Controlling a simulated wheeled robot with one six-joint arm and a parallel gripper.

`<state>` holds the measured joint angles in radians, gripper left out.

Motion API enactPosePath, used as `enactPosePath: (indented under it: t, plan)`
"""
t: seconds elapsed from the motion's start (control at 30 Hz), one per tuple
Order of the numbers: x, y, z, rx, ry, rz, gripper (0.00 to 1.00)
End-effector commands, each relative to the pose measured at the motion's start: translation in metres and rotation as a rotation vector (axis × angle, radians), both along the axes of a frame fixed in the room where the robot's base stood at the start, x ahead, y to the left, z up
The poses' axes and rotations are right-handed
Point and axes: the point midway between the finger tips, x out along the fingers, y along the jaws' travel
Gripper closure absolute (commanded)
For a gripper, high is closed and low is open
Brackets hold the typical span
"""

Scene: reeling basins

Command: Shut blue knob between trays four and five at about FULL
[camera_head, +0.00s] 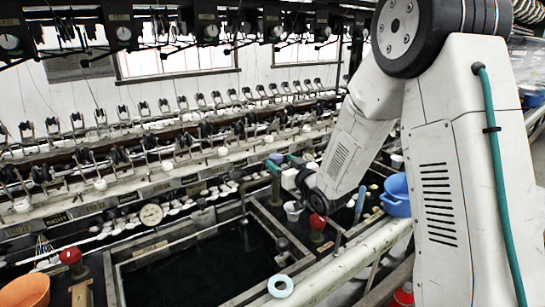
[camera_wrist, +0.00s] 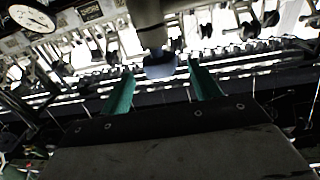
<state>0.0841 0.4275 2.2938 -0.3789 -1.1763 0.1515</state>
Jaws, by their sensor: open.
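In the wrist view, a blue knob (camera_wrist: 160,66) sits at the end of a grey pipe (camera_wrist: 150,25). My gripper (camera_wrist: 161,71) has its two green fingers spread, with the knob showing between their tips. A clear gap shows on each side of the knob, and I cannot tell whether the fingers reach around it in depth. In the head view, my gripper (camera_head: 281,160) is beyond the dark basin, by the row of reeling parts. The knob cannot be made out there, and its FULL marking is not readable.
A dark water basin (camera_head: 122,263) fills the lower middle. Red knobs stand at its left (camera_head: 71,256) and right (camera_head: 318,222). A white cup (camera_head: 292,210) is below my gripper. A round gauge (camera_head: 151,214), blue bowl (camera_head: 397,195), orange bowl (camera_head: 25,290) and pale blue ring (camera_head: 280,286) are nearby.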

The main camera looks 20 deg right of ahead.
Motion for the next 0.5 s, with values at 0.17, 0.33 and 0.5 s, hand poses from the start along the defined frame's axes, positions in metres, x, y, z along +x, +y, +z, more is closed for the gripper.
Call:
enactPosePath:
  t: [0.17,0.33,0.5]
  plan:
    - [0.030,0.008,0.000,0.001,-0.001,0.000,0.38]
    - [0.050,0.014,0.000,0.000,-0.001,0.000,0.38]
    - [0.058,0.016,0.000,0.000,-0.001,-0.001,0.38]
